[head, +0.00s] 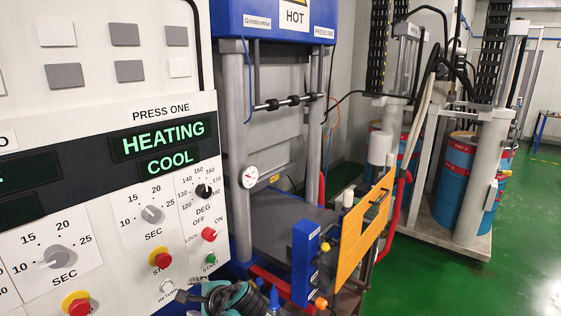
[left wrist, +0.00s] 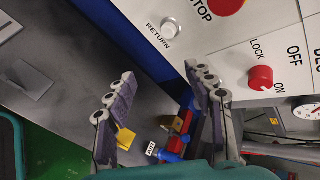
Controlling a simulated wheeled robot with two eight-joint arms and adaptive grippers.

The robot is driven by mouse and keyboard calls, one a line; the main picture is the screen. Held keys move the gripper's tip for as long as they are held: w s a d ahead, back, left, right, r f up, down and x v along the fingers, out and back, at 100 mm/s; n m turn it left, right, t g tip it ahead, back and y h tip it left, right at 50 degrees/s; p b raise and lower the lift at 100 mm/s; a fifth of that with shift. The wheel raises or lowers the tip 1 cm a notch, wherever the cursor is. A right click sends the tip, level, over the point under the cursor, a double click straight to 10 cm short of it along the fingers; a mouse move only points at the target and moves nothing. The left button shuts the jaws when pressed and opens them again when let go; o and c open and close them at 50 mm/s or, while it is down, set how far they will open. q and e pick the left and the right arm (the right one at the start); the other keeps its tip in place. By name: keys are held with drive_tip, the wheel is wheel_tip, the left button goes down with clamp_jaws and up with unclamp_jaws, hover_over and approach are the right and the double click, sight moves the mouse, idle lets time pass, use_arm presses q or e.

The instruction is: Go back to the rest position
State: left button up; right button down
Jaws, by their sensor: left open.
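My left gripper (left wrist: 160,84) is open in the left wrist view, with its two purple-padded fingers apart and nothing between them. Its tips point toward the white control panel (left wrist: 240,50), below the RETURN button (left wrist: 168,28) and left of the red LOCK knob (left wrist: 261,78). I cannot tell its exact distance from the panel. In the head view the teal and dark end of my left arm shows at the bottom edge, just right of the RETURN button (head: 167,286). My right gripper is in neither view.
The panel (head: 120,240) fills the left and reads HEATING and COOL. The blue-topped press (head: 232,15) stands behind it. An orange guard frame (head: 347,262) and red rails stand at right. Drums (head: 452,185) sit farther back. Green floor (head: 500,270) is open at right.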

use_arm(q)
drive_tip(key=s+d+f+n+h, duration=0.2)
drive_tip(key=s+f+n+h, duration=0.2)
drive_tip(key=s+n, duration=0.3)
drive_tip(key=s+d+f+n+h, duration=0.2)
drive_tip(key=s+f+n+h, duration=0.2)
drive_tip(key=s, duration=0.7)
drive_tip(key=n+b, duration=0.1)
drive_tip(key=n, duration=0.1)
drive_tip(key=shift+s+f+n, duration=0.15)
drive_tip(key=shift+s+n, duration=0.05)
drive_tip(key=shift+n, duration=0.2)
